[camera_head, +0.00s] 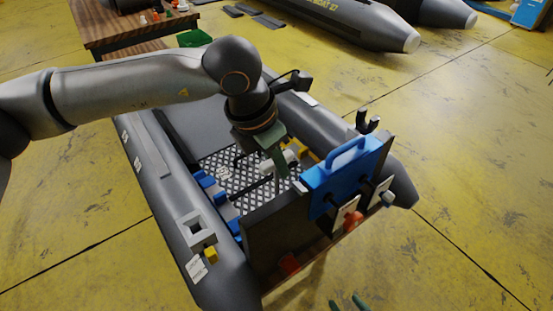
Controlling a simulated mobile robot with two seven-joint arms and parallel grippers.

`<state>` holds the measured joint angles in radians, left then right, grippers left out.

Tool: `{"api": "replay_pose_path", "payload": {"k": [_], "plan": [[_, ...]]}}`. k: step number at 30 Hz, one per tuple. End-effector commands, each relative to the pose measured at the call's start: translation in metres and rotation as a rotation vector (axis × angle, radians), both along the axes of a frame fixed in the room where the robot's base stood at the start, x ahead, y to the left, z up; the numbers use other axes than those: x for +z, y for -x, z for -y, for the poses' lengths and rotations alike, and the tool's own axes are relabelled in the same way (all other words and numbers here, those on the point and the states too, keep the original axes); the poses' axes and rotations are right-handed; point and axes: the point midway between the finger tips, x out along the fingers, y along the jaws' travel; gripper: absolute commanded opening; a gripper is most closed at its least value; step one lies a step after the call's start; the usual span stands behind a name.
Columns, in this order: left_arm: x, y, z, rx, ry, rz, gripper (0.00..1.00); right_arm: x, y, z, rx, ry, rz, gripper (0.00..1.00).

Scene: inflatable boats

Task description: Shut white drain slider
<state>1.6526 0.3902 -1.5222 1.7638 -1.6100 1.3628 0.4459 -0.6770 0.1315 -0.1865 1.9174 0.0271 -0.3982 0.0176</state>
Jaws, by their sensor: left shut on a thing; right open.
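My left gripper (281,165) reaches down into the grey inflatable boat, just inside the dark transom (287,225). It is shut on a small white part (267,168); its fingers hide much of the contact. I cannot tell for sure whether this part is the drain slider. On the transom's outer face are a white plate with a red knob (353,217) and another white plate with a white knob (388,197). Only the green fingertips of my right gripper (347,302) show at the bottom edge, apart and empty.
A blue clamp-like block with a handle (343,170) sits on the transom's top. Yellow and blue pieces lie by the patterned floor (228,170). A grey square fitting (197,230) is on the near tube. A wooden table (130,35) stands behind. Open yellow floor lies right.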

Motion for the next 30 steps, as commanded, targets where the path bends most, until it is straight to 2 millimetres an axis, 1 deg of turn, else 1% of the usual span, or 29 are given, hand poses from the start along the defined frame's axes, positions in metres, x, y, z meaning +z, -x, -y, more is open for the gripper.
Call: {"api": "replay_pose_path", "payload": {"k": [5, 30], "plan": [[-0.002, 0.002, 0.001, -0.005, 0.001, -0.005, 0.0, -0.002, -0.001, 0.0, -0.001, 0.0, 0.001, 0.61], [-0.035, 0.003, 0.002, -0.006, 0.002, -0.005, 0.0, -0.036, 0.0, 0.0, 0.0, 0.0, -0.001, 0.61]]}}
